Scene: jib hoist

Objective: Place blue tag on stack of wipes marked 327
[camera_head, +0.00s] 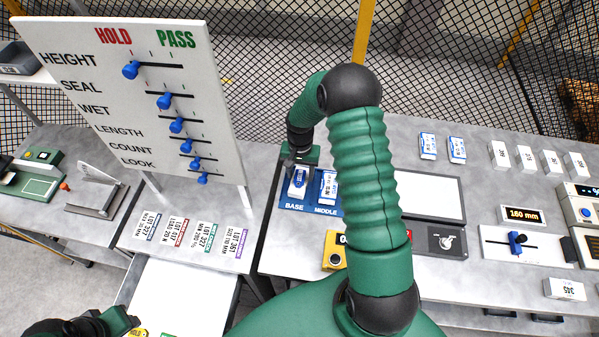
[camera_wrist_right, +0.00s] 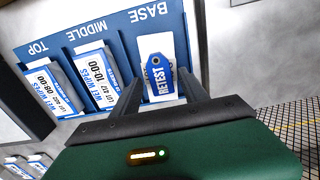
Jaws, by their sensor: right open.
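A blue tag reading RETEST (camera_wrist_right: 158,77) lies on the white wipes pack in the BASE slot of a blue tray (camera_wrist_right: 115,22). It covers most of that pack's print. My right gripper (camera_wrist_right: 158,88) is open, with its fingers on either side of the tag. In the head view the right gripper (camera_head: 299,168) is over the tray's BASE end. Wipes packs in the MIDDLE slot (camera_wrist_right: 97,75) and TOP slot (camera_wrist_right: 50,90) show other lot numbers. Several small white stacks (camera_head: 525,157) stand at the right; their numbers are too small to read surely. My left gripper (camera_head: 130,322) is at the lower left, its jaws unclear.
A HOLD/PASS board (camera_head: 125,90) with blue sliders stands at the left. Lot cards (camera_head: 187,236) lie below it, one reading 327. A yellow HOLD tag (camera_head: 138,333) is beside my left gripper. A slider unit (camera_head: 520,243) and a display (camera_head: 523,214) stand at the right.

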